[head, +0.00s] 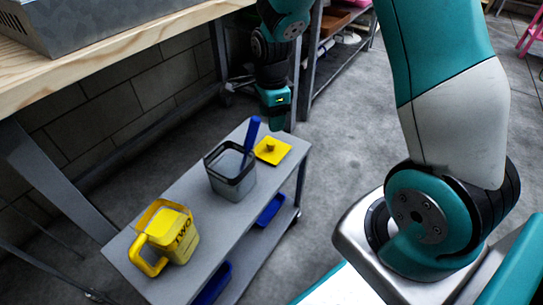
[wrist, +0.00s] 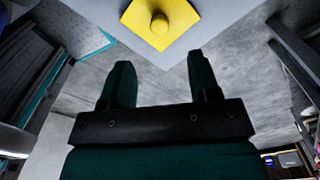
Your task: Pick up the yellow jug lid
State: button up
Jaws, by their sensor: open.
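The yellow jug lid (head: 271,150) is a flat square with a round knob on top. It lies flat near the far end of the grey cart top. It also shows at the top of the wrist view (wrist: 160,24), with its knob up. My gripper (head: 275,120) is above the far edge of the cart, close to the lid. In the wrist view its two dark fingers (wrist: 160,75) are apart and empty, and the lid lies beyond their tips, not between them. A yellow jug (head: 170,235) marked TWO stands at the near end of the cart.
A clear square container (head: 230,175) with a blue-handled tool (head: 251,138) standing in it is beside the lid. Blue trays (head: 270,210) sit on the cart's lower shelf. A wooden-topped workbench (head: 120,62) overhangs at the upper left. Open floor lies right of the cart.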

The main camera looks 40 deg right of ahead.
aim_at(271, 142)
notch_tip(271, 142, down, 9)
jog(key=b, duration=0.4)
jog(key=shift+a, duration=0.15)
jog(key=shift+r, duration=0.1)
jog(key=c, duration=1)
jog(key=shift+r, duration=0.1)
